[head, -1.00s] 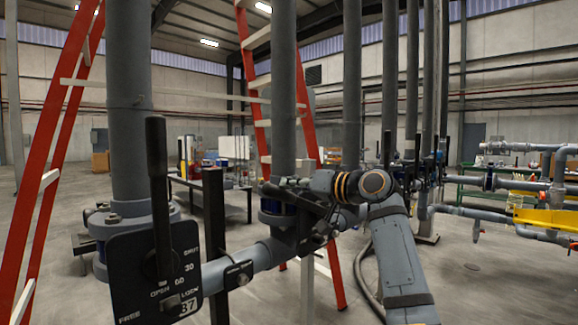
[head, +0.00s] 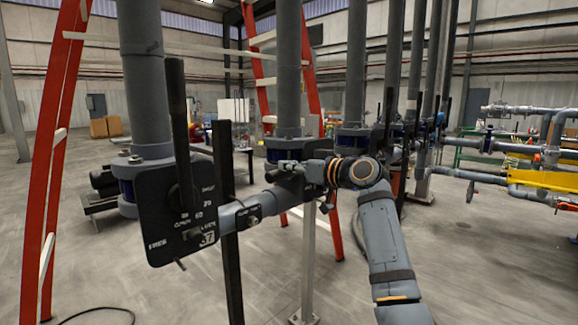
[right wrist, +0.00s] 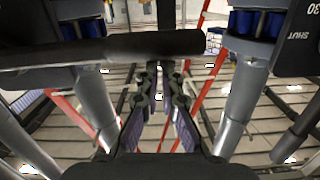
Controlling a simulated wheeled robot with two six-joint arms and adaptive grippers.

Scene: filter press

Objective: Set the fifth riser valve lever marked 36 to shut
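My right gripper (head: 290,170) is at the second riser's valve in the head view, and it and the wrist hide most of that valve's plate and lever. No 36 is readable. In the right wrist view a dark lever bar (right wrist: 110,48) lies crosswise just beyond the fingertips (right wrist: 163,75). A narrow gap shows between the fingers, with nothing clearly held in it; whether they touch the bar I cannot tell. The nearest valve plate (head: 165,225), marked 37, has its black lever (head: 180,130) upright. My left gripper is not in view.
A black post (head: 228,220) stands between the two nearest risers. A red ladder (head: 55,150) stands at left, with another red ladder leg (head: 331,225) behind the gripper. More risers (head: 392,60) line up behind. The floor at right front is clear.

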